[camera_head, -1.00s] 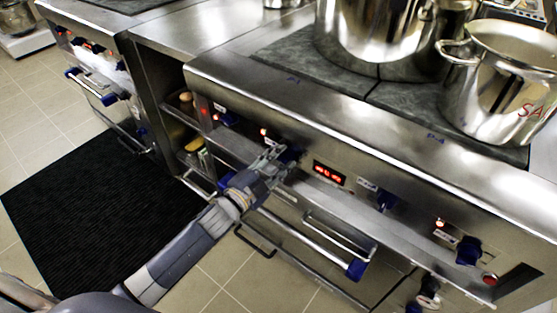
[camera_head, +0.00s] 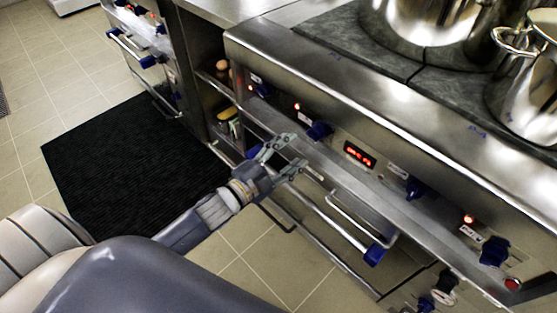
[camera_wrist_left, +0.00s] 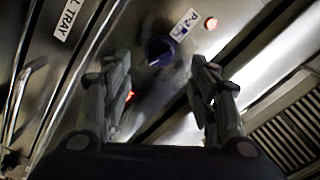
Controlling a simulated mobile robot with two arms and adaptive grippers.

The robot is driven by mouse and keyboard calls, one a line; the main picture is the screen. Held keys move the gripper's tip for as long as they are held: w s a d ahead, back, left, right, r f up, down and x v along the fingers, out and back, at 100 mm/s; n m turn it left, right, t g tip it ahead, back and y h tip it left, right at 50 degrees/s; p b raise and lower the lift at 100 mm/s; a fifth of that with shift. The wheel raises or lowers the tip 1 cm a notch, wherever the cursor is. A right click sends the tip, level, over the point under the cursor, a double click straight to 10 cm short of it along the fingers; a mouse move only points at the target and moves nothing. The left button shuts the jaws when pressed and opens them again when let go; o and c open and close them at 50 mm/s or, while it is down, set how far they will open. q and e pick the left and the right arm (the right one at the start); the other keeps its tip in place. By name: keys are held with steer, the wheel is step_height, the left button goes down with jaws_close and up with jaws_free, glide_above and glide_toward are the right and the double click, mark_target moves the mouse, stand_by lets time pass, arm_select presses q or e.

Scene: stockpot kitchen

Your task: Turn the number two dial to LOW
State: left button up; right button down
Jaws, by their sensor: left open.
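The number two dial (camera_head: 319,130) is a dark blue knob on the steel front panel, second from the left in the head view. Beside it is a glowing red light (camera_head: 297,106). In the left wrist view the dial (camera_wrist_left: 160,50) sits between and beyond the fingertips, next to a label (camera_wrist_left: 184,26) that seems to read P-2. I cannot read its setting. My left gripper (camera_head: 291,152) is open and empty, in front of the panel, apart from the dial and a little left of and below it in the head view. My right gripper is not in view.
Other blue dials (camera_head: 262,89) line the panel, around a red digital display (camera_head: 360,155). Steel pots (camera_head: 425,20) stand on the cooktop. A black mat (camera_head: 125,165) lies on the tiled floor.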

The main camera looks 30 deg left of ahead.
arm_select(q)
steer(key=shift+v, duration=2.05)
steer(key=s+a+f+n+g+y, duration=0.1)
steer(key=s+f+n+g+y, duration=0.35)
steer(key=f, duration=0.85)
steer(key=s+a+f+n+g+y, duration=0.1)
steer(key=s+f+n+g+y, duration=0.1)
steer(key=s+f+n+g, duration=0.75)
steer(key=s+d+f+m+g+p, duration=0.1)
steer(key=s+d+f+p, duration=0.1)
steer(key=s+f+p, duration=0.9)
steer(key=s+a+f+g+p, duration=0.1)
steer(key=s+p, duration=0.5)
steer(key=s, duration=0.8)
steer(key=shift+s+a+f+p, duration=0.35)
steer(key=shift+a+f, duration=0.2)
steer(key=shift+a, duration=0.05)
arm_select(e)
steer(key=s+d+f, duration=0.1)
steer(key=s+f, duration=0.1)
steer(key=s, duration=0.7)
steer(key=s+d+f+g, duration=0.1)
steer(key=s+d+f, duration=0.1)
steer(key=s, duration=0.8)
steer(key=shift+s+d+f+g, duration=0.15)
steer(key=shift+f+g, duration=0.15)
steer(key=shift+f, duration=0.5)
